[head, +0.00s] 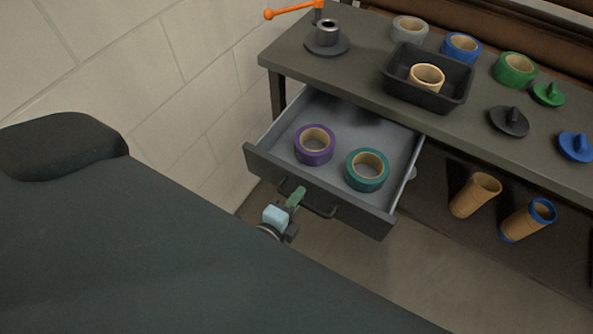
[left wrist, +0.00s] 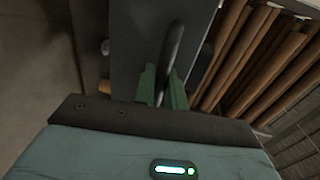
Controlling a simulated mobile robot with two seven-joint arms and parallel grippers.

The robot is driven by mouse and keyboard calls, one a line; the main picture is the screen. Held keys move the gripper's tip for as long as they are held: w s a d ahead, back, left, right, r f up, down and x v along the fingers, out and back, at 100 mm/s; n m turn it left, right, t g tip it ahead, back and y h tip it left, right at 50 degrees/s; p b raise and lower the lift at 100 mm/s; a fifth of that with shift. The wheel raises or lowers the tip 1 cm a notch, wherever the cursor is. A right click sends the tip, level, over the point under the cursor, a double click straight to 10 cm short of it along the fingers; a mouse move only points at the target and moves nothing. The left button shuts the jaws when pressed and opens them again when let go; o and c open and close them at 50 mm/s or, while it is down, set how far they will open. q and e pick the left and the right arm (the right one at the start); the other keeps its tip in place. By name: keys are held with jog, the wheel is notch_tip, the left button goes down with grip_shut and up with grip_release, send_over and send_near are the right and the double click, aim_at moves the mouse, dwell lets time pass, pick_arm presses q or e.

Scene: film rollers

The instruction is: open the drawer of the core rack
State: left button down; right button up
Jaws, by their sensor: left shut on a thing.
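The drawer (head: 320,204) of the core rack stands pulled out under the dark worktop (head: 330,65), with its light grey inside showing. A purple roll (head: 314,145) and a teal roll (head: 367,170) lie in it. The drawer has a dark bar handle (head: 318,210) on its front. My left gripper (head: 297,195), with green fingers, is shut on this handle. In the left wrist view the green fingers (left wrist: 162,88) stand on either side of the handle bar (left wrist: 172,50), in front of the dark drawer front (left wrist: 135,40). My right gripper is in neither view.
On the worktop are a black tray (head: 395,88) holding a tan core, grey, blue and green rolls, several knobbed discs and an orange-handled tool (head: 290,10). Two brown tubes (head: 475,195) stand on the lower shelf. A block wall (head: 150,60) is at left.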

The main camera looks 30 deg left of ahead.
pick_arm(q)
jog(key=c, duration=1.5)
grip_release()
jog(key=shift+c, duration=0.2)
jog(key=b+v, duration=0.2)
jog(key=v, duration=0.5)
jog(key=shift+s, duration=0.4)
jog(key=shift+r, duration=0.1)
